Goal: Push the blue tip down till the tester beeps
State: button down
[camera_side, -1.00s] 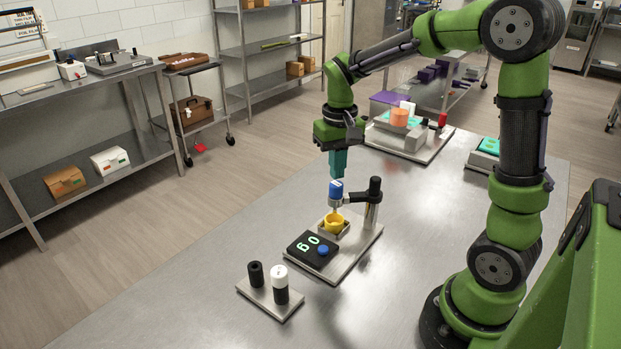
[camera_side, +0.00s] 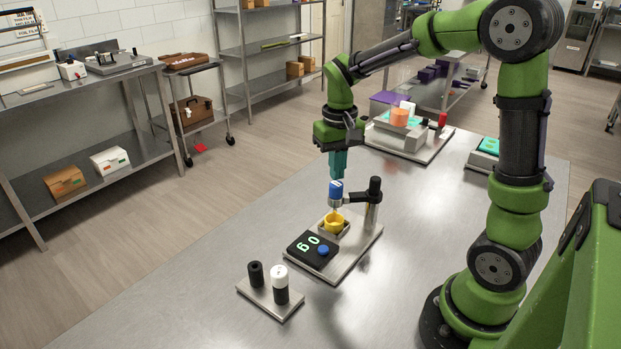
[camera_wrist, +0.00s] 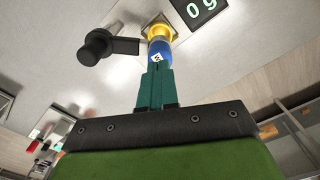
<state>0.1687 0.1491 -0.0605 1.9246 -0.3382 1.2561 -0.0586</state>
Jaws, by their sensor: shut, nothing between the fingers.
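The tester stands on a metal plate (camera_side: 352,255) on the table. Its blue tip (camera_side: 336,188) sits upright on a side arm of a black-topped post (camera_side: 374,200), above a yellow cup (camera_side: 334,222). In the wrist view the fingers (camera_wrist: 158,68) overlap the blue tip (camera_wrist: 160,52), which carries a white label.
A small plate (camera_side: 270,299) with a black peg and a white-topped black peg stands in front. A scale-like device (camera_side: 408,135) with an orange cup is behind. The table is clear to the left and right of the tester.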

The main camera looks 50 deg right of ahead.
aim_at(336, 184)
jog(key=shift+f, duration=1.5)
jog(key=shift+r, duration=3.55)
jog(key=shift+w, duration=0.1)
jog(key=s+a+r+n+t+y, duration=0.2)
jog(key=s+a+r+t, duration=0.2)
jog(key=s+a+t, duration=0.3)
jog(key=s+a, duration=0.4)
jog(key=shift+s+a, duration=0.15)
jog(key=shift+s, duration=0.15)
